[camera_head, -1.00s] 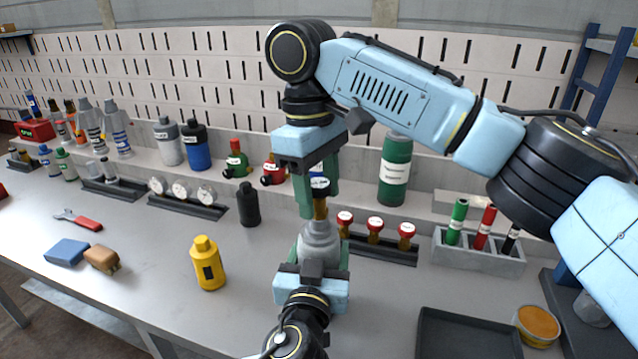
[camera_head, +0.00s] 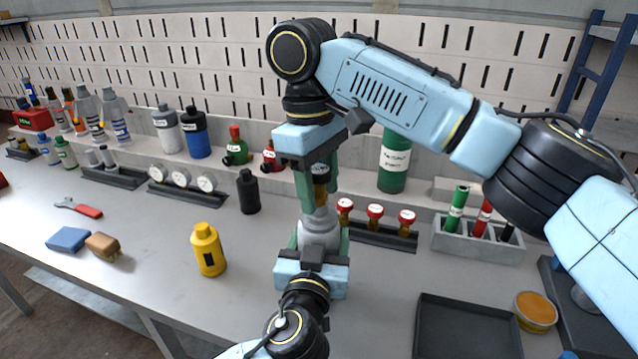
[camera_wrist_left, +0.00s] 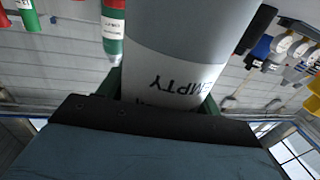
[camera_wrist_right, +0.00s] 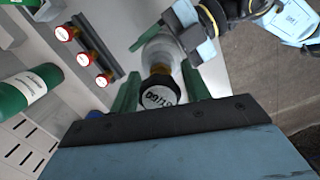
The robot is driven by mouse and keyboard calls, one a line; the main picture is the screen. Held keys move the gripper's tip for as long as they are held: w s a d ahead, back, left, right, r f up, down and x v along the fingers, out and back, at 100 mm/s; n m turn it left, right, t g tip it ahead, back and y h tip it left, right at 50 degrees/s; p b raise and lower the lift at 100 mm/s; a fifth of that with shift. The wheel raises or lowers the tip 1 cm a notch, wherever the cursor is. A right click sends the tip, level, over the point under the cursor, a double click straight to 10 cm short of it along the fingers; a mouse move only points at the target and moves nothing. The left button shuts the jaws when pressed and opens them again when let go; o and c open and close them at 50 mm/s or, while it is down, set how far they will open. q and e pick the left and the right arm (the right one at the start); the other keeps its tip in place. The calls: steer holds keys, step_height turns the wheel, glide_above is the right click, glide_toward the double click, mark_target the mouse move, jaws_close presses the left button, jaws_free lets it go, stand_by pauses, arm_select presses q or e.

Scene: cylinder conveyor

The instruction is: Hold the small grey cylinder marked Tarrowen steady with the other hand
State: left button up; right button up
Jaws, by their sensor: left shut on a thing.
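The small grey cylinder (camera_head: 320,233) stands upright above the bench, brass neck and black cap on top. In the left wrist view its grey body (camera_wrist_left: 175,55) shows upside-down print reading EMPTY; other print is partly hidden, and I cannot read Tarrowen. My left gripper (camera_head: 318,246) is shut on its body from the near side. My right gripper (camera_head: 318,200) points down from above, one finger on each side of the cap and neck. In the right wrist view, the black cap (camera_wrist_right: 159,95) sits between its fingers with small gaps, so the gripper looks open.
A rack of red-capped valves (camera_head: 375,217) stands close to the right. A yellow bottle (camera_head: 207,250) and black bottle (camera_head: 248,192) stand to the left. A grey tray (camera_head: 465,305) lies front right. A green cylinder (camera_head: 393,165) stands behind.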

steer(key=c, duration=0.9)
steer(key=n, duration=0.4)
steer(key=shift+n+t, duration=0.3)
steer(key=shift+n, duration=0.7)
steer(key=n, duration=0.3)
steer(key=shift+t, duration=0.3)
steer(key=shift+n, duration=1.5)
